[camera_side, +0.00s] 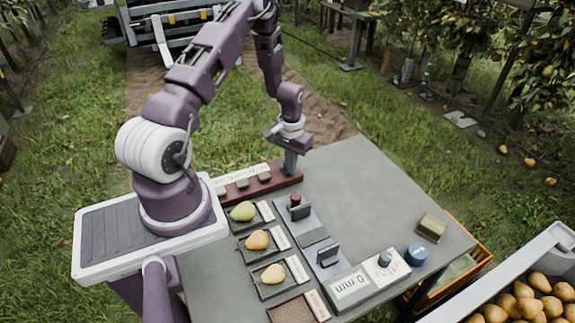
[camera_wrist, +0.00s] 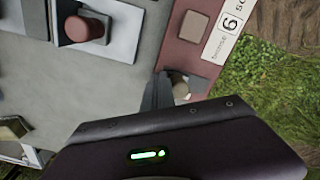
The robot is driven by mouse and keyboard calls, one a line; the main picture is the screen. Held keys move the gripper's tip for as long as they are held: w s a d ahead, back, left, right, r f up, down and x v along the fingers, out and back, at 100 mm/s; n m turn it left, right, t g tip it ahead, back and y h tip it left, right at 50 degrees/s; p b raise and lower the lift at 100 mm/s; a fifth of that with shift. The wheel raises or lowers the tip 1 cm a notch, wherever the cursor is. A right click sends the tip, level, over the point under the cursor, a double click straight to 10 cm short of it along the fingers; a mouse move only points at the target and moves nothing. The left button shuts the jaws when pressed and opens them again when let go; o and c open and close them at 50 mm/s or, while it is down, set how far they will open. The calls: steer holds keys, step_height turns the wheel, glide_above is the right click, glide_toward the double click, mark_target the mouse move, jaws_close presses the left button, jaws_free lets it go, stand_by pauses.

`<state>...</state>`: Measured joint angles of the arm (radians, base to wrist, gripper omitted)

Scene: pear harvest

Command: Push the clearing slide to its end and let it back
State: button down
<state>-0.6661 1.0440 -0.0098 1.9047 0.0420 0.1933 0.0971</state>
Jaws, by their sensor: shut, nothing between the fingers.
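My gripper (camera_side: 290,168) is shut and empty, pointing down at the right end of a dark red board (camera_side: 233,191). In the wrist view the fingers (camera_wrist: 163,92) are beside the board's end, next to a small pale round part (camera_wrist: 181,86) that they partly hide. I cannot tell whether they touch it. A grey measuring device (camera_side: 312,232) on the table has a red-topped knob (camera_side: 296,199), an upright dark block (camera_side: 328,255) and a display (camera_side: 350,286) reading 0 mm. The red knob also shows in the wrist view (camera_wrist: 76,29). I cannot tell which part is the clearing slide.
Several pears lie in dark trays (camera_side: 240,227) left of the device. The board bears several square pads and a white label strip. A blue round thing (camera_side: 417,254) and an olive box (camera_side: 432,228) stand at the right. The table's (camera_side: 358,180) far right is clear.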

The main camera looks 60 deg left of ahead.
steer(key=shift+a, duration=1.3)
stand_by(1.0)
steer(key=shift+d, duration=2.5)
step_height(320, 180, up, 8)
